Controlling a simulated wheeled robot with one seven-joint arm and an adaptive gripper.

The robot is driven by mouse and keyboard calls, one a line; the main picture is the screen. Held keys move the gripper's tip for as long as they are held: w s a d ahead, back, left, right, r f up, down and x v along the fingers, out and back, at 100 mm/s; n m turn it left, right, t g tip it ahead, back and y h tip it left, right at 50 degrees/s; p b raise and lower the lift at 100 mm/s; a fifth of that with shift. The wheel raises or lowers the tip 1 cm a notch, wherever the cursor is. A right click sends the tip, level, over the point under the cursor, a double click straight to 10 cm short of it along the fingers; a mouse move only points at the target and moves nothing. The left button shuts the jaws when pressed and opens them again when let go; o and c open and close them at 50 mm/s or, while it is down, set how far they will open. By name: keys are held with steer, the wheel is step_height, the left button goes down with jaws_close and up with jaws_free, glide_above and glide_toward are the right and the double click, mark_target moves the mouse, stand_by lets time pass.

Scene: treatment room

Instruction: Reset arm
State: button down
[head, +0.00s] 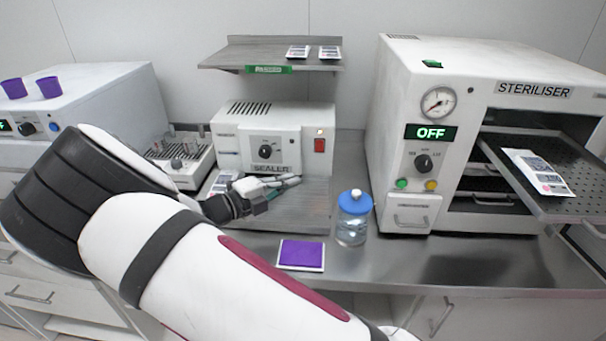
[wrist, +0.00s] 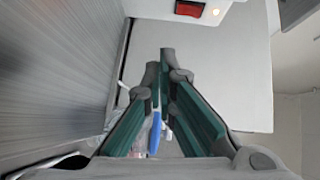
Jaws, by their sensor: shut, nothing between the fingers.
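My gripper (head: 293,181) is in front of the sealer (head: 228,143), low over the steel counter, pointing right. In the wrist view its two green-padded fingers (wrist: 166,60) come together at the tips with nothing between them. My white arm reaches across the left and lower part of the head view and hides part of the counter and cabinets.
A jar with a blue lid (head: 351,229) stands right of my gripper, and a purple pad (head: 301,254) lies nearer. The steriliser (head: 400,100) reads OFF; its tray (head: 545,208) is out, holding a pouch (head: 540,172). A shelf (head: 240,54) hangs above the sealer.

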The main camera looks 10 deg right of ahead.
steer(key=shift+v, duration=0.8)
steer(key=shift+f, duration=0.15)
steer(key=s+d+r+m+g+y, duration=0.4)
steer(key=s+d+m, duration=0.2)
steer(key=s+m, duration=0.3)
steer(key=s+d+r+m+g+y, duration=0.4)
steer(key=s+d+m, duration=0.2)
steer(key=m, duration=0.6)
steer(key=s+a+r+m+t+y, duration=0.1)
steer(key=s+r+m+t+y, duration=0.1)
steer(key=s+m, duration=0.7)
steer(key=s+a+r+m+t+y, duration=0.1)
steer(key=s+r+m+y, duration=0.4)
steer(key=s+m, duration=0.5)
steer(key=shift+s+r+m+t, duration=0.2)
steer(key=shift+r+m+t, duration=0.45)
steer(key=shift+m+t, duration=0.35)
